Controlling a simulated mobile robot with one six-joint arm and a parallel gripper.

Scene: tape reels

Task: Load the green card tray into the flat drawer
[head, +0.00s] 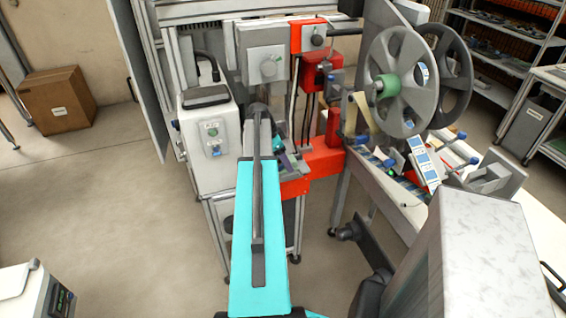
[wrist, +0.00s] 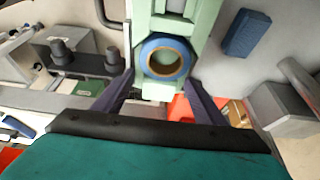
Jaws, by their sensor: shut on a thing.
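The pale green card tray (wrist: 158,92) runs away from me up the middle of the wrist view, with a blue ring (wrist: 142,60) with a tan core lying on it. My gripper (wrist: 160,78) is shut on the tray, with its dark fingers along both sides near its close end. The contact points are partly hidden. In the head view my cyan arm reaches towards the red and grey machine and hides most of the gripper and tray. I cannot make out the flat drawer in either view.
The machine (head: 325,155) with red parts and a grey reel (head: 398,60) stands close ahead. A white control box (head: 208,130) is left of my arm. In the wrist view, a blue block (wrist: 246,33) and a grey block (wrist: 283,108) are at right. Open floor lies left.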

